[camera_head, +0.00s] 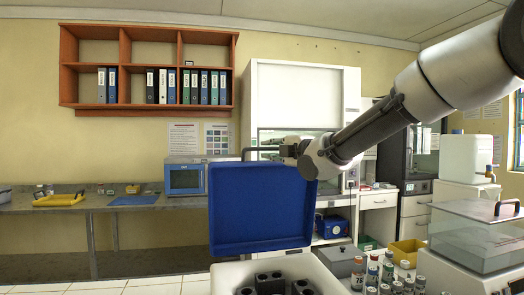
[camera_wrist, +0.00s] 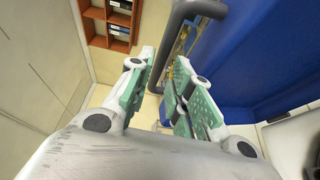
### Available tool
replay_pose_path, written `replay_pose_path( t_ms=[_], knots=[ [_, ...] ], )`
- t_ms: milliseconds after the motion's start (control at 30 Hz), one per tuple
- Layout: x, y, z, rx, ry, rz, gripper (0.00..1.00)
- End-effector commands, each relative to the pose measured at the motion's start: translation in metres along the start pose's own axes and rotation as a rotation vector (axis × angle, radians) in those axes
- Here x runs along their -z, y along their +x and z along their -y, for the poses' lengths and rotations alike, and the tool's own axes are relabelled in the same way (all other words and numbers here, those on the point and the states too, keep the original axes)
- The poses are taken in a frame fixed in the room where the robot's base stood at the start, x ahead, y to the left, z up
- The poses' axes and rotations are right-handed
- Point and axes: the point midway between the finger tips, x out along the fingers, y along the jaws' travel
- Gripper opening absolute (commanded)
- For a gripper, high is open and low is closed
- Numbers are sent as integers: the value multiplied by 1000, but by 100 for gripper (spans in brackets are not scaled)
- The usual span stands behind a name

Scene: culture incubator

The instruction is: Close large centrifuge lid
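The large centrifuge's blue lid (camera_head: 262,208) stands raised, nearly upright, above its white body (camera_head: 232,272). A dark bar handle (camera_head: 262,150) runs along the lid's top edge. My gripper (camera_head: 291,151) is at the right part of this handle; its fingers are too small to make out there. In the wrist view, the green-padded fingers of my gripper (camera_wrist: 160,72) are apart, and the dark handle (camera_wrist: 183,38) runs down between their tips. I cannot tell whether they press on it. The blue lid (camera_wrist: 235,55) fills the right side of that view.
Black rotor buckets (camera_head: 268,284) sit in the open centrifuge. Several capped bottles (camera_head: 388,272) stand close to its right, with a clear-lidded device (camera_head: 480,235) beyond. A microwave-like blue box (camera_head: 185,176) stands on the back bench. A white fume hood (camera_head: 300,95) is behind the lid.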

Motion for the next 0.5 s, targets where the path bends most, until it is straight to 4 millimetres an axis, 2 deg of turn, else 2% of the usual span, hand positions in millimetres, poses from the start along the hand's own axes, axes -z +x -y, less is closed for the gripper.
replay_pose_path(
  t_ms=[100,233,500],
  knots=[
    [0,21,1,1,1,1,21],
    [-1,39,0,1,1,1,21],
    [-1,49,0,1,2,2,21]
  ],
)
